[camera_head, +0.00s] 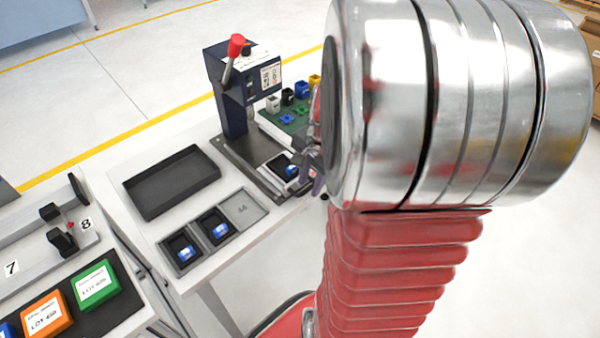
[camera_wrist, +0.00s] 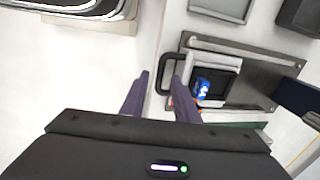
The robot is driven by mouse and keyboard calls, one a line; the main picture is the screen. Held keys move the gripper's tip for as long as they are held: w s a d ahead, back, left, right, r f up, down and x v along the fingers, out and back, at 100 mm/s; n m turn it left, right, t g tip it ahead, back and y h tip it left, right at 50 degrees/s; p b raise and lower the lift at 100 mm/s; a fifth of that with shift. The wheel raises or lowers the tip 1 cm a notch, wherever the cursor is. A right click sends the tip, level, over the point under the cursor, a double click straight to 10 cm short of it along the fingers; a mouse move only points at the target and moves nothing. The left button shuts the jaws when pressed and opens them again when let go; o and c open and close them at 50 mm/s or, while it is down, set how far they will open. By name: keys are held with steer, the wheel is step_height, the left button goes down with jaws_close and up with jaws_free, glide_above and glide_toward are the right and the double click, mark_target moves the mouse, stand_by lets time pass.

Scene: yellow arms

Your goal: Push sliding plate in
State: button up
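The sliding plate (camera_wrist: 212,54) is a light grey plate on the metal base of the press. It carries a black fixture with a blue part (camera_wrist: 202,87). In the head view the plate (camera_head: 271,164) is at the front of the dark blue press (camera_head: 230,85), whose lever has a red knob. A black U-shaped handle (camera_wrist: 163,75) sticks out from the plate's left end in the wrist view. My gripper (camera_wrist: 161,76) is open and empty, its fingertips on either side of the handle in the picture; contact cannot be told. In the head view my arm hides most of my gripper (camera_head: 316,170).
A black empty tray (camera_head: 172,190) and a grey holder (camera_head: 243,207) with two blue parts in black fixtures share the white table. Another bench with orange and green boxes is at lower left.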

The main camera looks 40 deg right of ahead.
steer(key=shift+c, duration=0.5)
jaws_close()
